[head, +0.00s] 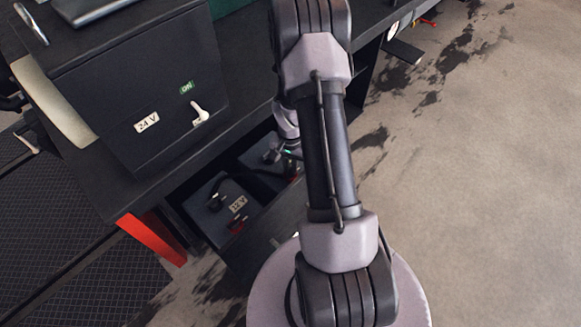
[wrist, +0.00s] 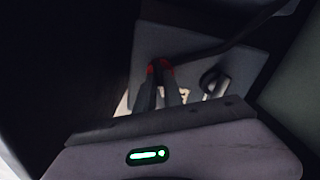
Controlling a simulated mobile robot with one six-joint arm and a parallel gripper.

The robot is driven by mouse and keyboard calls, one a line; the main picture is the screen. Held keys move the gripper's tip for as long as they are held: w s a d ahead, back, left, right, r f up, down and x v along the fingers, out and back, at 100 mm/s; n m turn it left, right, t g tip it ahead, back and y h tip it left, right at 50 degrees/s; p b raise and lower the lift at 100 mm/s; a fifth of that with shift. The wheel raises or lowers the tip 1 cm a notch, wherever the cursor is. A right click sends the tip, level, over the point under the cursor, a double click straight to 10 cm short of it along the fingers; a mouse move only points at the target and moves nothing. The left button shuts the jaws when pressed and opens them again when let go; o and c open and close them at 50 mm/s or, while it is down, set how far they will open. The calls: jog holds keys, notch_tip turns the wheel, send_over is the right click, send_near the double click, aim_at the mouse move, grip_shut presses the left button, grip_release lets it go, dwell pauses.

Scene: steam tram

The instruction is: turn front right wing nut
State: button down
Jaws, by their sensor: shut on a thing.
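In the wrist view my gripper (wrist: 159,70) has its two dark fingers close together over a battery (wrist: 200,62) top, with red showing at their tips. The fingers are shut on a small part, in the place of the wing nut, which they almost wholly hide. A dark cable or bar runs from the fingertips up to the right. In the head view my gripper is mostly hidden behind my arm, low in the open compartment, by the rear battery (head: 258,158). A nearer battery (head: 212,208) has a 12 V label and a red part at its edge.
A dark box (head: 150,95) with a 24 V label and a white switch (head: 199,113) stands above the compartment. A red post (head: 152,238) is at the compartment's lower left. Dark walls close in around my wrist. The floor (head: 480,200) at the right is clear.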

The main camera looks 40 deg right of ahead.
jog(key=shift+m+b, duration=0.35)
jog(key=shift+m, duration=0.75)
jog(key=c, duration=1.5)
grip_release()
jog(key=shift+o, duration=0.2)
notch_tip(320, 180, up, 18)
jog(key=p, duration=0.6)
jog(key=shift+f+p, duration=0.25)
jog(key=shift+p, duration=0.15)
